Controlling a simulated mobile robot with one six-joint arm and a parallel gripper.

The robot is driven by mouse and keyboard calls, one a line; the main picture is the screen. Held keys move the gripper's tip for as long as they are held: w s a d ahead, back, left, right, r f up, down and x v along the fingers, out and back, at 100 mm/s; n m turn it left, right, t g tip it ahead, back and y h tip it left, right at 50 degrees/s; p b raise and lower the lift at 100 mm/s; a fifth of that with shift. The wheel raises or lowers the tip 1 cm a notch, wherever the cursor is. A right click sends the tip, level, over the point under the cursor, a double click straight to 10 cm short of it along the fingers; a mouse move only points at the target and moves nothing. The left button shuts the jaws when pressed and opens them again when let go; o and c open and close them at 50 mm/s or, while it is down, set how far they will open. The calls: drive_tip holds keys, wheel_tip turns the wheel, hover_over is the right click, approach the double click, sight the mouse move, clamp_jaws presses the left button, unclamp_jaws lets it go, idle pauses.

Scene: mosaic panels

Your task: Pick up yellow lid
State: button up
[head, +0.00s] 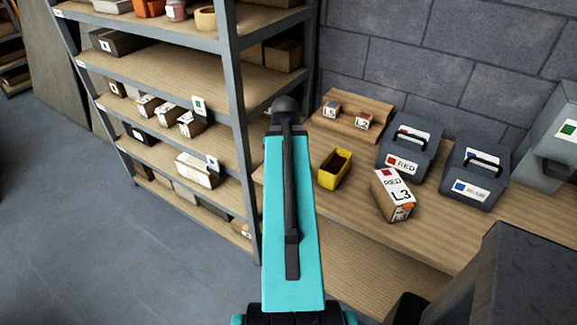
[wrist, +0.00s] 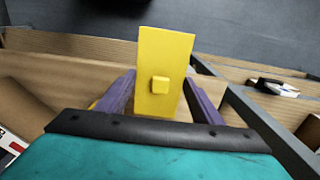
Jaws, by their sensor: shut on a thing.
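The yellow lid (wrist: 165,55) is a flat rectangular plate with a small square knob, seen upright in the middle of the wrist view. My gripper (wrist: 160,92) has its purple fingers on either side of the lid and is shut on it. In the head view my turquoise arm hides the gripper and the lid. A small open yellow box (head: 333,171) stands on the wooden bench (head: 350,228), right of my arm, with a dark inside.
A brown L3 carton (head: 392,195) stands right of the yellow box. Behind it are a dark RED case (head: 405,150) and a BLUE case (head: 472,178). A low wooden riser (head: 350,108) holds two small boxes. A metal-framed shelf (head: 228,80) with several boxes stands left of my arm.

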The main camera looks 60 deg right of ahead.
drive_tip(key=shift+s+a, duration=0.3)
drive_tip(key=shift+a, duration=0.15)
idle(0.5)
drive_tip(key=w+a+n+b, duration=0.2)
drive_tip(key=w+a+n, duration=0.1)
drive_tip(key=w+a, duration=0.65)
drive_tip(key=w+a+n+b, duration=0.1)
drive_tip(key=w+a+n, duration=0.35)
drive_tip(key=w, duration=0.75)
drive_tip(key=w+a+n+b, duration=0.1)
drive_tip(key=w+a, duration=0.3)
drive_tip(key=a, duration=0.5)
drive_tip(key=w+a+n+b, duration=0.1)
drive_tip(key=w+a, duration=0.3)
drive_tip(key=a, duration=0.6)
drive_tip(key=w+a+n+b, duration=0.1)
drive_tip(key=w+a, duration=0.3)
drive_tip(key=a, duration=0.6)
drive_tip(key=shift+w+a+r+n, duration=0.2)
drive_tip(key=shift+r+n, duration=0.15)
drive_tip(key=shift+n, duration=0.5)
